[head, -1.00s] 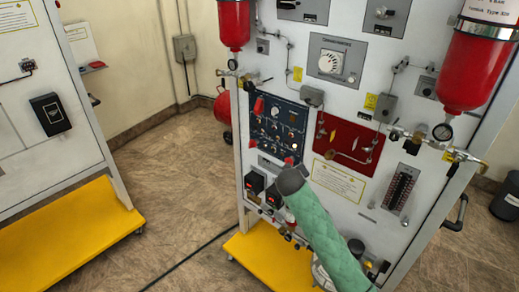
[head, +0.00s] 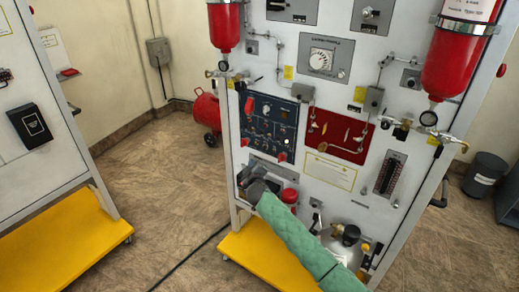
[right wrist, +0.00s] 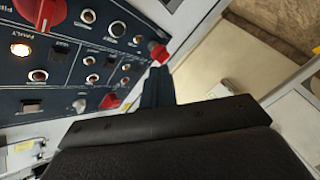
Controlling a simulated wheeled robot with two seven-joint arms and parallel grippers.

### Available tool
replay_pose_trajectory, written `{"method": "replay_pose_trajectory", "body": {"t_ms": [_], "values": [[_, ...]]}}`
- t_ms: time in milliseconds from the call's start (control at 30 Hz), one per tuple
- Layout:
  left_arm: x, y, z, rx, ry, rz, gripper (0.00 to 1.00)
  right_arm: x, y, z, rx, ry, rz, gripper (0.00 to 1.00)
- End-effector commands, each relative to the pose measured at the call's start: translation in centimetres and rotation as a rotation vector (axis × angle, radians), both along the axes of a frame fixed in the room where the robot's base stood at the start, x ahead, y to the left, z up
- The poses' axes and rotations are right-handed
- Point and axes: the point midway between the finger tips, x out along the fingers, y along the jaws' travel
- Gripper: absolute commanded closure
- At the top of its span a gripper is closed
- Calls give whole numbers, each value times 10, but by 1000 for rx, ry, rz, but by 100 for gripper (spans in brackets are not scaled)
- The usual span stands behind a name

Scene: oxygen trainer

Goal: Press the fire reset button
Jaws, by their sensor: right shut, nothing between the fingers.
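The dark blue fire control panel (head: 269,127) is on the upright white trainer board, with red switches, small buttons and a lit lamp. It shows at an angle in the right wrist view (right wrist: 70,100), with the lit lamp (right wrist: 20,49) beside a "FAULT" label. I cannot read which button is the fire reset. My right gripper (right wrist: 157,82) is shut and empty. Its dark fingers are at the panel's edge, close to a red switch (right wrist: 158,52); I cannot tell if they touch. In the head view the gripper is below the panel. My left gripper is out of view.
A maroon panel (head: 318,136) with small levers is right of the blue panel. Red cylinders (head: 224,27) hang at the board's upper sides. A red domed part (head: 289,195) is close by my right forearm. A yellow base (head: 246,258) juts out below.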

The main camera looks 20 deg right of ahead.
Motion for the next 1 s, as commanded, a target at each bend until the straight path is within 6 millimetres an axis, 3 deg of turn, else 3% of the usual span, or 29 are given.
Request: {"method": "replay_pose_trajectory", "body": {"t_ms": [200, 567, 1000], "values": [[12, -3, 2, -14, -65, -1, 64, 2, 10, 6, 24, -36, 54, 100], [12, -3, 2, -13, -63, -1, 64, 2, 9, 6, 31, -36, 50, 100], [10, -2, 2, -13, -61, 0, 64, 26, -22, 7, 29, -36, 49, 100]]}}
